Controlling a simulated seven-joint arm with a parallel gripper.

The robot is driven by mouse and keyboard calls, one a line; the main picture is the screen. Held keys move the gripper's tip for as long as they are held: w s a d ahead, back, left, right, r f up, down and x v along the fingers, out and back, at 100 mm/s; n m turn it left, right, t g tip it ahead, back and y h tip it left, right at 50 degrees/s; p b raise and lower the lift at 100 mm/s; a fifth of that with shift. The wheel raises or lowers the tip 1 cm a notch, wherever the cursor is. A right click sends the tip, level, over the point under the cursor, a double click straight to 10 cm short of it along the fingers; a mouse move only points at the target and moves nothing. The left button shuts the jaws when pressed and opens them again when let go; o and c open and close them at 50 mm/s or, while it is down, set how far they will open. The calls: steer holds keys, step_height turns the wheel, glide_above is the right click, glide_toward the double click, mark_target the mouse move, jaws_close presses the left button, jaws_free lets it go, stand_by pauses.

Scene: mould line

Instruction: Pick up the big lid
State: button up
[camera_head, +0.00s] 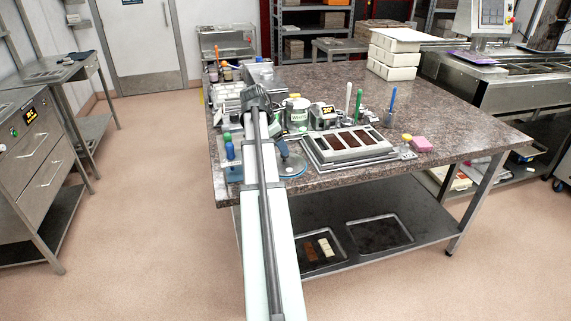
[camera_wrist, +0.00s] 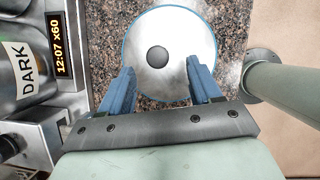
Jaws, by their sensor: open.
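The big lid (camera_wrist: 185,38) is a round, pale, glassy disc with a blue rim and a dark round knob (camera_wrist: 157,60) at its middle. It lies on the speckled worktop, and in the head view it (camera_head: 294,168) is near the table's front edge, partly behind my arm. My gripper (camera_wrist: 162,67) is open, with its two blue fingers apart. In the wrist view the fingertips overlap the lid's near part, on either side of and below the knob.
A chocolate mould in a tray (camera_head: 318,158) lies right of the lid. A pot marked WHITE (camera_head: 298,113) stands behind it. Blue and green bottles (camera_head: 229,148) stand left of my arm. A pot marked DARK (camera_wrist: 28,75) is close at left in the wrist view.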

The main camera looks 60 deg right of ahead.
mark_target(286, 160)
steer(key=x, duration=0.4)
steer(key=shift+w, duration=0.15)
jaws_close()
stand_by(0.5)
